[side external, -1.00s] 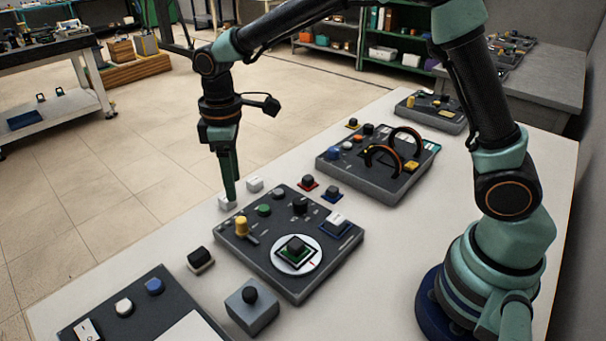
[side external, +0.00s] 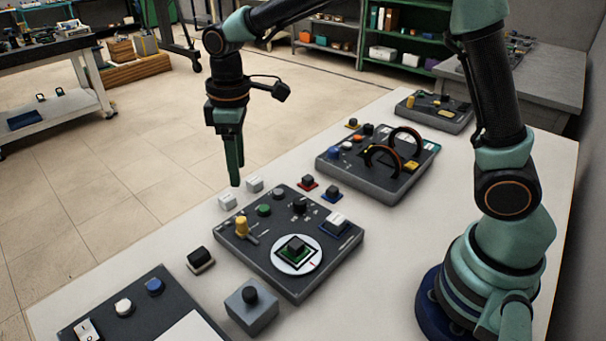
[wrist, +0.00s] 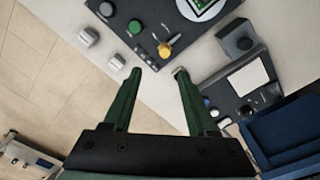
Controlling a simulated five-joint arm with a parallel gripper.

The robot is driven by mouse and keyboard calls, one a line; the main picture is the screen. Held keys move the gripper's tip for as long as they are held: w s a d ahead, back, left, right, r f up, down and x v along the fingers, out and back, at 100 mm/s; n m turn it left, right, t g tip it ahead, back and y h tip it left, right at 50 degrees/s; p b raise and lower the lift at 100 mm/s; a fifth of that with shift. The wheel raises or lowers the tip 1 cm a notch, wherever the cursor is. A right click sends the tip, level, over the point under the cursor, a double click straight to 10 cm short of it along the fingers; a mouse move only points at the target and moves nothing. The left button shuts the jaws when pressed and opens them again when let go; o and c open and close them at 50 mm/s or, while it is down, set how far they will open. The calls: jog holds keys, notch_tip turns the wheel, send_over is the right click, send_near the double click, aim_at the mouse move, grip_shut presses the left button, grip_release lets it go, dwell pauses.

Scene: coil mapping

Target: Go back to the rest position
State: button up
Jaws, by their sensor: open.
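My gripper (side external: 234,176) hangs in the air above the far left edge of the white table (side external: 420,240), fingers pointing down. In the wrist view my gripper (wrist: 158,72) shows two green fingers spread apart with nothing between them. Below it in the side view are two small white blocks, one nearer (side external: 228,201) and one farther (side external: 254,184). They also show in the wrist view, at the left (wrist: 89,37) and nearer the fingers (wrist: 117,62). The fingertips are clear of both blocks.
A dark panel (side external: 330,262) with knobs, a yellow lever (side external: 241,226) and a white round dial (side external: 283,265) stands beside the blocks. A second panel (side external: 375,187) bears two dark arches. A grey box (side external: 252,312) with a black knob stands in front. The air around my gripper is free.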

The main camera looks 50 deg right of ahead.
jog(key=s+d+r+m+t, duration=0.2)
jog(key=s+d+r+m, duration=0.1)
jog(key=s+d, duration=0.3)
jog(key=s+d+r+m+t, duration=0.3)
jog(key=s+d+r+m, duration=0.1)
jog(key=s+d, duration=0.3)
jog(key=shift+s+m, duration=0.6)
jog(key=shift+m, duration=0.1)
jog(key=shift+r, duration=0.15)
